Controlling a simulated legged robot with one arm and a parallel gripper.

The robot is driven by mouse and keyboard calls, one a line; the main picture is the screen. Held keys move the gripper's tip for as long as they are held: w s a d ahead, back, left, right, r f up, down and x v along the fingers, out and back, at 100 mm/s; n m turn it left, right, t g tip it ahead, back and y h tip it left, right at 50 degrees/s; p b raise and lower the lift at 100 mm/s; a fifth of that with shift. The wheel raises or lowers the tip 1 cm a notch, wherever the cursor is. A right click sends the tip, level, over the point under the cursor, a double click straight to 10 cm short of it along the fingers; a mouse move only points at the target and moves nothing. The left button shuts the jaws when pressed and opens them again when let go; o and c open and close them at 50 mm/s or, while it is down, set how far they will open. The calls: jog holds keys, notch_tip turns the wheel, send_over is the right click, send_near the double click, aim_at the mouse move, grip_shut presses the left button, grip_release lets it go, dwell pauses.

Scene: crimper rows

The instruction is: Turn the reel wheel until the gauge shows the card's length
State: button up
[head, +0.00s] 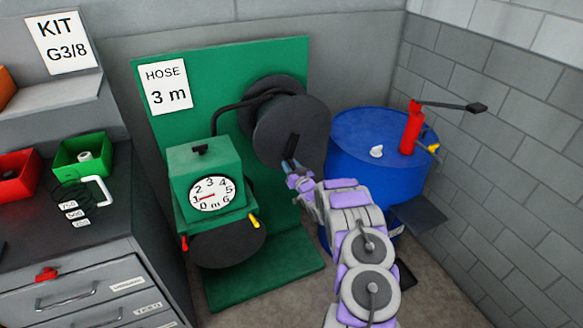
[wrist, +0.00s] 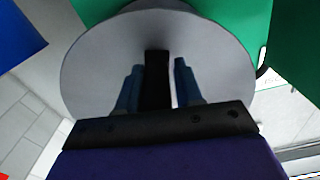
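The dark reel wheel (head: 300,115) is mounted on the green panel, and its black handle (head: 291,147) sticks out at the lower left of its face. The gauge (head: 211,194) on the green box runs from 0 to 6 m, and its red needle points left, close to 1. The card (head: 167,86) reads HOSE 3 m. My gripper (head: 288,166) is at the handle. In the wrist view, its blue fingers (wrist: 157,72) stand on either side of the handle (wrist: 157,85), with a gap showing on the right side.
A blue drum (head: 375,165) with a red hand pump (head: 411,128) stands right of the reel. A grey drawer cabinet (head: 95,275) with red and green bins (head: 84,155) is at left. A black round tray (head: 228,248) sits below the gauge box.

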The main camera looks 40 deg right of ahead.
jog(key=d, duration=0.2)
jog(key=d+f, duration=0.1)
jog(key=shift+s+d, duration=0.15)
jog(key=shift+s, duration=0.15)
jog(key=c, duration=0.6)
jog(key=shift+w+a+r, duration=0.15)
jog(key=shift+a, duration=0.8)
grip_shut()
jog(key=shift+d+m, duration=0.3)
jog(key=shift+d, duration=0.05)
jog(key=shift+a+r+m+p, duration=0.15)
jog(key=shift+a+m+p, duration=0.25)
jog(key=shift+p, duration=0.4)
